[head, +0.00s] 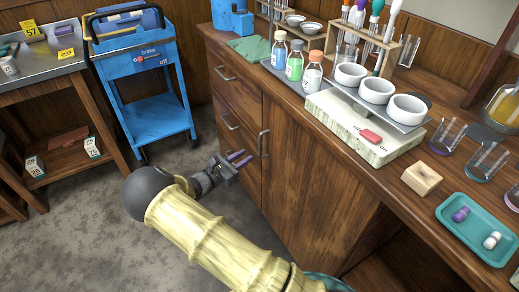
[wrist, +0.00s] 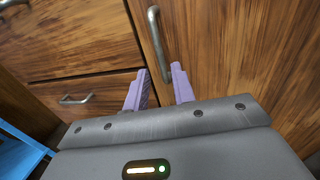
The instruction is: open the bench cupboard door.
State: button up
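The bench cupboard door (head: 312,175) is brown wood and looks shut, flush with the bench front. Its vertical metal bar handle (head: 264,143) is near the door's left edge; the handle also shows upright at the top middle of the wrist view (wrist: 156,35). My gripper (head: 243,158) is just left of the handle in the head view, with its two purple fingers pointing towards the bench front. In the wrist view the fingers (wrist: 159,85) are apart, and the handle's lower end appears between them, closer to the right finger. I cannot tell whether they touch it.
Drawers with metal handles (head: 226,73) are left of the door. The bench top (head: 440,165) carries bottles, a white balance (head: 350,128) with cups, glassware and a teal tray (head: 478,252). A blue cart (head: 152,92) stands at the back left. The grey floor (head: 100,220) around my arm is clear.

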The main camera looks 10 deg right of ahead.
aim_at(260, 157)
jog(key=b+x, duration=0.1)
jog(key=x, duration=0.7)
jog(key=shift+w+f, duration=0.1)
jog(key=shift+a, duration=0.3)
jog(key=shift+d, duration=0.35)
grip_shut()
